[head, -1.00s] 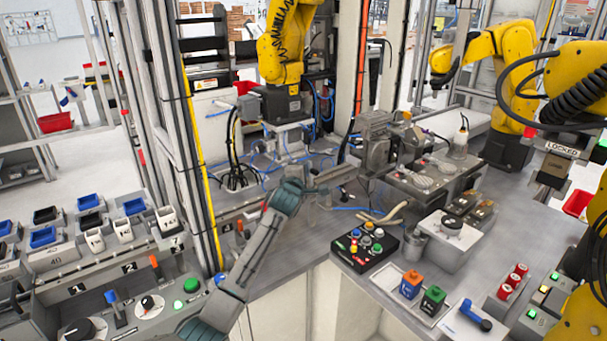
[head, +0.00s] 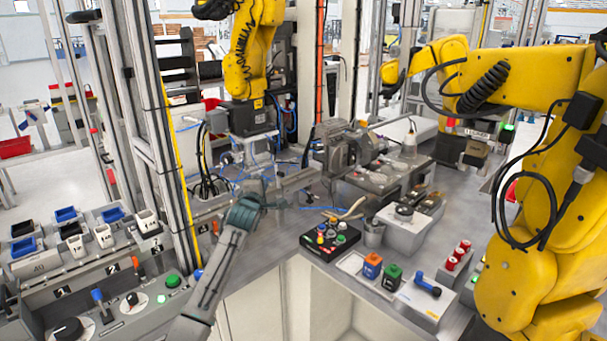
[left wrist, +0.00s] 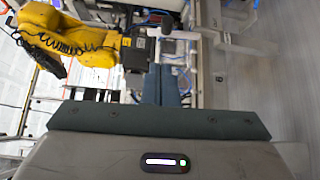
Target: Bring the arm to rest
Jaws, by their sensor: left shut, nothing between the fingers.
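My left arm comes in from the bottom of the head view, grey with a teal wrist joint (head: 246,210). My left gripper (head: 308,178) reaches right from that joint over the grey work surface. In the left wrist view its two teal fingers (left wrist: 161,86) lie side by side, shut with nothing between them. My right gripper is not in view.
A grey machine fixture (head: 348,150) stands just right of the gripper. A black button box (head: 330,240) is nearer. Yellow robot arms stand behind (head: 252,65) and at the right (head: 530,260). A control console (head: 130,300) is at left. A bare table strip lies between.

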